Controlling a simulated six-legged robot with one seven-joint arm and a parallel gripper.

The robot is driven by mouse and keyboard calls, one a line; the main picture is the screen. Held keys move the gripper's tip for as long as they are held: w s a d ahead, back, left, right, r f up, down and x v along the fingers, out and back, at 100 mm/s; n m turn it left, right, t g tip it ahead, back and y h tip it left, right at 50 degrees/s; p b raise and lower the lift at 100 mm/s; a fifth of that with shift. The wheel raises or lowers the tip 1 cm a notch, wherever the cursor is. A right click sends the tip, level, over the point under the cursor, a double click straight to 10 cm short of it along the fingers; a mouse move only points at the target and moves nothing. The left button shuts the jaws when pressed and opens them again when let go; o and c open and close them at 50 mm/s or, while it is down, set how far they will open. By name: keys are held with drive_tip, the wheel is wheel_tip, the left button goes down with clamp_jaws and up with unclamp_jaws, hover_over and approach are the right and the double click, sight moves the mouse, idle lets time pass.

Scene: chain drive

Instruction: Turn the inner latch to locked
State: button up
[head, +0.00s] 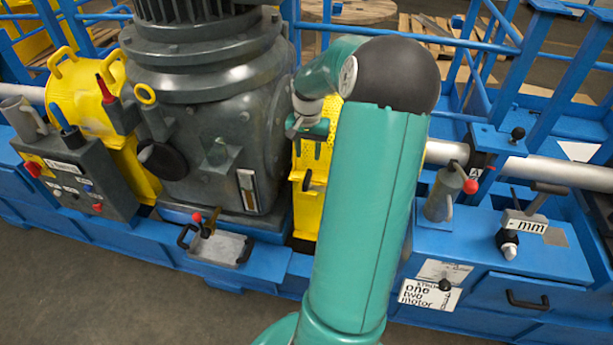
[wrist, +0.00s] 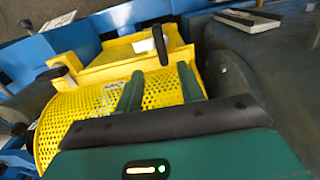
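The yellow perforated guard (head: 327,165) stands right of the dark motor, partly hidden behind my green arm. It fills the middle of the wrist view (wrist: 75,115). A short black latch handle (wrist: 160,45) stands out from the guard's yellow frame, beyond my fingertips; it also shows in the head view (head: 307,180). A second black knob (wrist: 52,73) is at the guard's left edge in the wrist view. I cannot tell for sure which is the inner latch. My gripper (wrist: 160,82) is open over the guard, its two green fingers apart with only yellow mesh between them, short of the handle.
The big dark motor (head: 228,125) is close on the gripper's left in the head view. A blue frame (head: 500,250) carries a grey oil can (head: 440,195) and a gauge block (head: 525,222) on the right. A grey tray (head: 217,245) sits below the motor.

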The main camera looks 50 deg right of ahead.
sight(307, 176)
wheel_tip(307, 176, down, 11)
drive_tip(key=shift+w+r, duration=0.1)
idle(0.3)
clamp_jaws()
